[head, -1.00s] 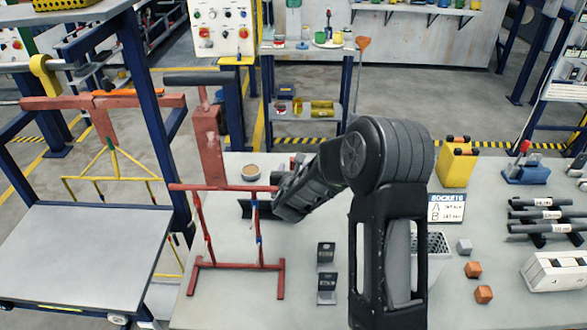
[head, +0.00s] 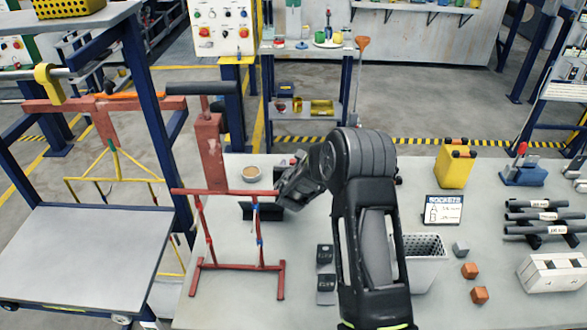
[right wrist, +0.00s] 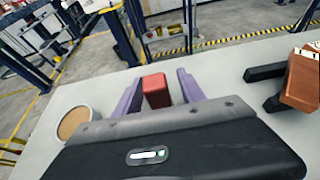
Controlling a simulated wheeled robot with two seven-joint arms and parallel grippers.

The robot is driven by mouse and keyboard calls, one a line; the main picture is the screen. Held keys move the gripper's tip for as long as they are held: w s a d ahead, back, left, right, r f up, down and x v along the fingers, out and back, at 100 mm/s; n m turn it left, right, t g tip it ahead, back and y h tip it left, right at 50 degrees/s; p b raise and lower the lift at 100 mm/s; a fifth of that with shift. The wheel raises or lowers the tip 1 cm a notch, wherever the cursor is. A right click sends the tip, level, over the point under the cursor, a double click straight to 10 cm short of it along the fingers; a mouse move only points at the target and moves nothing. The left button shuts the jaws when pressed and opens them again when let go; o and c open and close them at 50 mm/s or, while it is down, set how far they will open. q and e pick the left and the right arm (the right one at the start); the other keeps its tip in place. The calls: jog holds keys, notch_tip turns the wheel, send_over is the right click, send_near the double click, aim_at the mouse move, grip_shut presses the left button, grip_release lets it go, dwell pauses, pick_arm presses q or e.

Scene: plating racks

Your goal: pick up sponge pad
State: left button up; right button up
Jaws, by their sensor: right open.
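A small red block (right wrist: 155,91), which looks like the sponge pad, lies on the grey worktop in the right wrist view. It sits between the two purple fingers of my right gripper (right wrist: 160,78). The fingers are open, with a gap on both sides of the block. My left gripper is not in view.
A round tan-topped dish (head: 250,173) is left of the gripper. A red rack frame (head: 237,266) stands nearby on the worktop (head: 440,300). A yellow canister (head: 455,166), a sign (head: 443,209) and a grey bin (head: 426,262) are to the right.

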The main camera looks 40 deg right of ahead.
jog(key=shift+c, duration=0.5)
grip_shut()
dwell(0.4)
